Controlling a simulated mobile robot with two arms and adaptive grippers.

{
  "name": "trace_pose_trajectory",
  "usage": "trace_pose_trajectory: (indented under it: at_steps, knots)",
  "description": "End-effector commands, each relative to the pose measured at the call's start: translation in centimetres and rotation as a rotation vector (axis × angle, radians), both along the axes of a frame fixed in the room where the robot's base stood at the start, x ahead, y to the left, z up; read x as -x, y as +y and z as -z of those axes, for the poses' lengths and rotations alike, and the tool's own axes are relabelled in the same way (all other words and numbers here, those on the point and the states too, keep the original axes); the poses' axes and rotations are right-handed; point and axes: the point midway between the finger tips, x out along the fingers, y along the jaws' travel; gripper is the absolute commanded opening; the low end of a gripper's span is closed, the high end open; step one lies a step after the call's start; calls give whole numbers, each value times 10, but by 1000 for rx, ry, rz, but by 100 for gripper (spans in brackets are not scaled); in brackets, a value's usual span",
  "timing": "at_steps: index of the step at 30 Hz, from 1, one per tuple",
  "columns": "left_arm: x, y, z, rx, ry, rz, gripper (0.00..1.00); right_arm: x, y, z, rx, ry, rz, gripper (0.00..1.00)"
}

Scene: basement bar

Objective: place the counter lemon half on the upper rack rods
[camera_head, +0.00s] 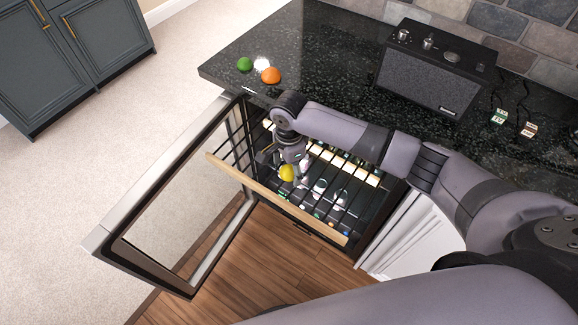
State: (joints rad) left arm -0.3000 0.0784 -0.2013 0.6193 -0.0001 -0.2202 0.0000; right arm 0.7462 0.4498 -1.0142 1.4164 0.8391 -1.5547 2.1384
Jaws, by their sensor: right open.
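The yellow lemon half (287,173) is at the upper rack rods (318,190) inside the open under-counter cooler, just behind the rack's wooden front strip (252,183). My right gripper (281,168) is directly over the lemon half, with its fingers open around or just above it. The fingers hide part of the lemon, and I cannot tell whether they touch it. The lemon seems to rest on the rods, but its contact underneath is hidden. My left gripper is not in view.
The cooler's glass door (170,215) stands open to the left. On the black counter (318,60) are a green fruit (244,64), an orange fruit (271,75) and a black speaker (435,72). Several bottles or glasses show below the rods. Small cards (499,116) lie at right.

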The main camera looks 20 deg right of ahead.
Motion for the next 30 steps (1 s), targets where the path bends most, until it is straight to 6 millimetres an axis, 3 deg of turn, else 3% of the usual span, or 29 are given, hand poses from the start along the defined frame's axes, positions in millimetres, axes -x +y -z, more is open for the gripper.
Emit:
trace_pose_trajectory:
  at_steps: [8,21,30]
  knots:
    - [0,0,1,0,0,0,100,-1,0,-11,-1,-3,-1,66]
    - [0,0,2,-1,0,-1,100,-1,1,-98,-2,-3,-1,66]
    - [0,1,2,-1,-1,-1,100,0,0,-123,0,0,0,66]
